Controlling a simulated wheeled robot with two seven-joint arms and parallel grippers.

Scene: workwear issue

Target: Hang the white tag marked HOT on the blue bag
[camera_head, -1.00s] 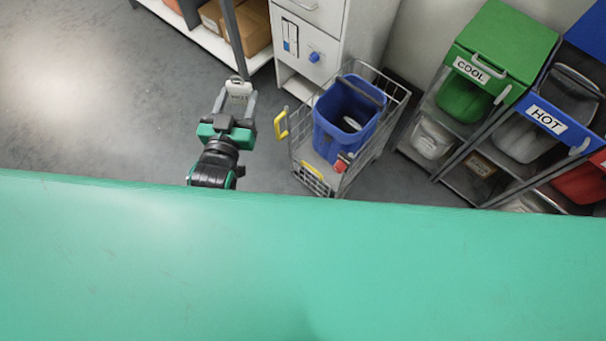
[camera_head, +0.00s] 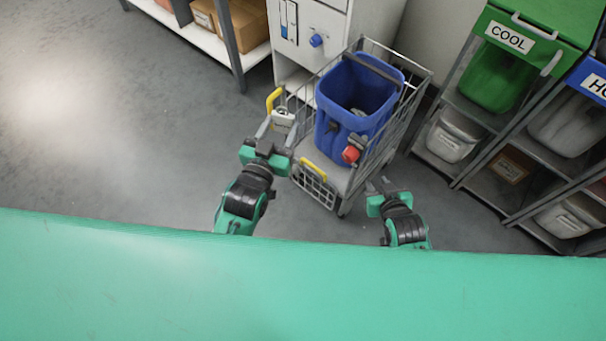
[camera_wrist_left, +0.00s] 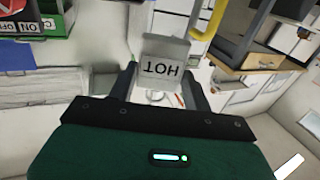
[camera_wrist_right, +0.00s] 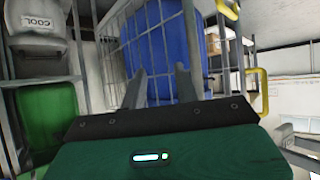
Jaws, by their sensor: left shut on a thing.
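The white tag (camera_head: 284,117) is in my left gripper (camera_head: 279,128), beside the cart's yellow handle. In the left wrist view the tag (camera_wrist_left: 165,64) shows the word HOT upside down between the fingers. The blue bag (camera_head: 340,104) stands open-topped in a wire cart, right of the tag and apart from it. A dark strap or handle crosses its top. My right gripper (camera_head: 381,186) is open and empty, just in front of the cart. In the right wrist view the blue bag (camera_wrist_right: 172,50) is ahead of the fingers, behind the cart's wires.
The wire cart (camera_head: 414,90) has yellow handles and surrounds the bag. A red item (camera_head: 351,154) sits at the bag's front. Shelves with a COOL-labelled green bin (camera_head: 497,77) stand at right. A white cabinet (camera_head: 330,22) stands behind.

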